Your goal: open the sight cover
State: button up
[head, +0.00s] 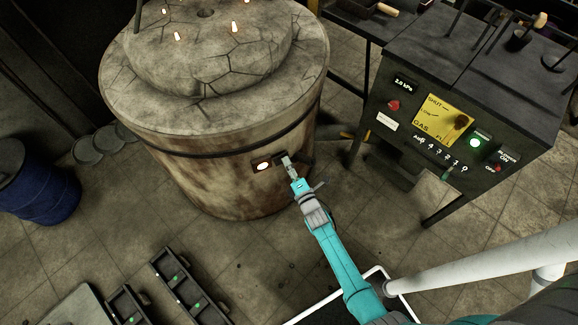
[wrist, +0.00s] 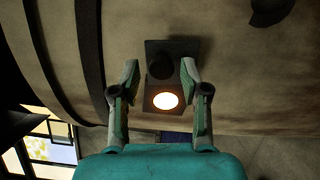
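A furnace (head: 205,175) stands upright, with a small dark sight plate on its side. In the wrist view the plate (wrist: 178,48) carries a bright, uncovered sight hole (wrist: 165,101). A dark round piece, seemingly the sight cover (wrist: 161,68), sits beside the hole, not over it. My gripper (wrist: 158,76) is open, its fingers on either side of the cover with gaps visible. In the head view the glowing hole (head: 263,166) shows just left of my gripper (head: 286,160), which hides part of the plate. Whether a finger touches the plate is unclear.
A gas control panel (head: 440,125) with a yellow display stands to the right. A blue barrel (head: 40,185) is at the far left. Dark moulds (head: 190,290) lie on the floor at the lower left. Floor between furnace and panel is mostly clear.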

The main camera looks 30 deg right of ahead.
jog(key=s, duration=1.2)
jog(key=shift+a, duration=0.4)
jog(key=shift+f, duration=0.1)
jog(key=s+a+r+m+g, duration=0.1)
jog(key=s+a+r+m, duration=0.15)
jog(key=s, duration=0.45)
jog(key=s+a+r+m, duration=0.1)
jog(key=s+r+m, duration=0.3)
jog(key=s, duration=0.2)
jog(key=s+a+r+m+g, duration=0.1)
jog(key=s+r+m, duration=0.3)
jog(key=s, duration=0.3)
jog(key=s+r+m, duration=0.4)
jog(key=s+r, duration=0.1)
jog(key=r, duration=0.3)
jog(key=s+a+r+m+g+y, duration=0.1)
jog(key=s+r+m, duration=0.4)
jog(key=r, duration=0.3)
jog(key=shift+a, duration=0.25)
jog(key=shift+r, duration=0.1)
